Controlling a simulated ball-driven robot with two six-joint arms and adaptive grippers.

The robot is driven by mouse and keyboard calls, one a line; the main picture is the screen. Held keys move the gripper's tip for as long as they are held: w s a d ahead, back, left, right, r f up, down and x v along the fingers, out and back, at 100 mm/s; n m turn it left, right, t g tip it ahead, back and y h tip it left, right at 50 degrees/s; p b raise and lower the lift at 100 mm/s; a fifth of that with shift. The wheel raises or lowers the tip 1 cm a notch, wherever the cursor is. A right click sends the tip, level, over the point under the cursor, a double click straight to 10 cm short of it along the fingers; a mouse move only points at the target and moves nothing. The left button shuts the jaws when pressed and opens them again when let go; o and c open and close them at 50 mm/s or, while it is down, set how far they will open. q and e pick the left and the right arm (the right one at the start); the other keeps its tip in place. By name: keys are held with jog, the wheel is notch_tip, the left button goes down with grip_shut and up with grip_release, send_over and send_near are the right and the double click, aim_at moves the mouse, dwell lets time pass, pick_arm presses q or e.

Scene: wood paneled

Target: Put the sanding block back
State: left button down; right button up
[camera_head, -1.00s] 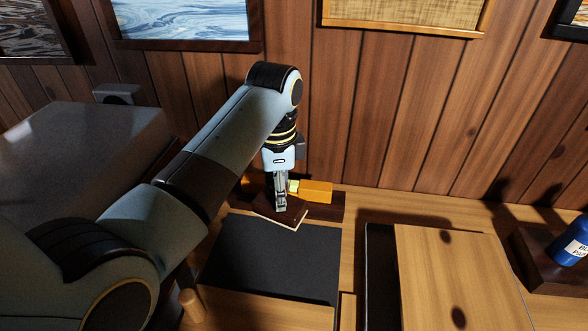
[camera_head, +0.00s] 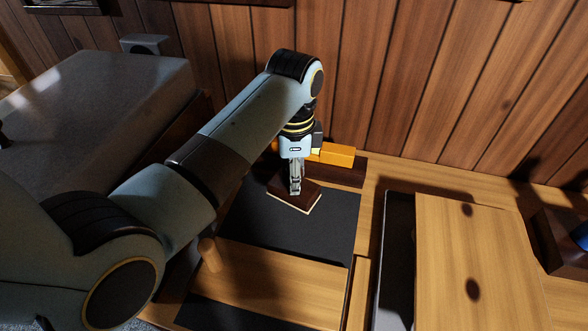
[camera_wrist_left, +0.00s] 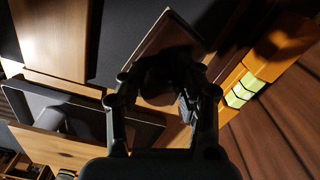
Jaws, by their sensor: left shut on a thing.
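My left gripper (camera_head: 296,192) is shut on the sanding block (camera_head: 308,203), a flat dark brown slab with a pale lower edge. The block is over the far part of the black mat (camera_head: 325,238); whether it touches the mat is hard to tell. In the left wrist view the fingers (camera_wrist_left: 165,95) close around a dark rounded part on top of the block (camera_wrist_left: 176,30). The slab reaches out beyond the fingertips. My right gripper is not in view.
A dark brown strip (camera_head: 352,177) lies along the wall with an orange spirit level (camera_head: 337,154) on it. A raised wooden panel (camera_head: 470,260) stands at right. A grey box-like surface (camera_head: 110,100) is at left.

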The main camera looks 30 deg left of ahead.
pick_arm(q)
notch_tip(320, 180, down, 3)
jog(key=shift+f+b, duration=0.1)
jog(key=shift+b, duration=0.45)
jog(key=shift+f, duration=1.2)
jog(key=shift+f+b, duration=0.3)
jog(key=c, duration=0.8)
grip_release()
jog(key=shift+c, duration=0.2)
jog(key=shift+o, duration=0.5)
